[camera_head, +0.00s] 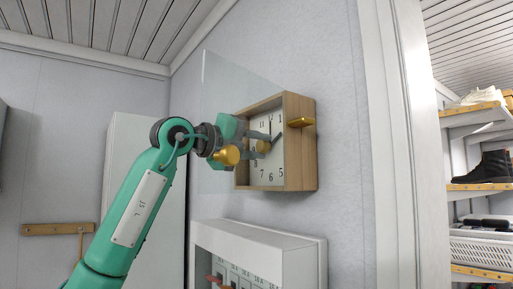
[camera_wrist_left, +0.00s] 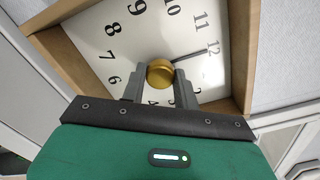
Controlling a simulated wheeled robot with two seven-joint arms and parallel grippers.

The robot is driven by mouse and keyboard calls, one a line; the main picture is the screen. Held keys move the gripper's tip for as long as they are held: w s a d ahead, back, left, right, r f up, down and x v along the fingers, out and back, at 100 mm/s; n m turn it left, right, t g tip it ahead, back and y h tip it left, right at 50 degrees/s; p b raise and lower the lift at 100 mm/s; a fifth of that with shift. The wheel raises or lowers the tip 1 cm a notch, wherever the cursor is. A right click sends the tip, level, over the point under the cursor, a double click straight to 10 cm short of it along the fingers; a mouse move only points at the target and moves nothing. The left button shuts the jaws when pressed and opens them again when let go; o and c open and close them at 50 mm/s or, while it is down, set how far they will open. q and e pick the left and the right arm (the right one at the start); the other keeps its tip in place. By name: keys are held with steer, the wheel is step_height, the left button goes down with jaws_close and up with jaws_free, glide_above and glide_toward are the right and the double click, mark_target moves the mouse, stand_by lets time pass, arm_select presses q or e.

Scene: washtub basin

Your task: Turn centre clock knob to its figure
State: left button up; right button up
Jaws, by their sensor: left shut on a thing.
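The wall clock (camera_head: 301,160) has a wooden box frame and a white dial with black numerals. A gold centre knob (camera_head: 262,146) sits at the middle of the dial. In the left wrist view the knob (camera_wrist_left: 159,73) lies between my fingers. My left gripper (camera_head: 258,141) comes from the left and is shut on the knob. In the wrist view a dark hand (camera_wrist_left: 200,55) points close to the 12. In the head view another dark hand (camera_head: 277,138) points up and right. The fingers hide part of the lower numerals in the wrist view. My right gripper is not in view.
A clear pane (camera_head: 215,85) stands out at the clock's left, beside my gripper. A larger gold knob (camera_head: 228,155) shows near my wrist. A gold catch (camera_head: 302,122) is on the frame's right side. A white-framed panel (camera_head: 260,240) is below. Shelves (camera_head: 478,187) stand at right.

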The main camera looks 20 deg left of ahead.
arm_select(q)
steer(key=o, duration=0.9)
steer(key=shift+o, duration=0.2)
steer(key=b+v, duration=0.5)
steer(key=v, duration=0.8)
steer(key=shift+s+a, duration=0.25)
steer(key=shift+f, duration=0.1)
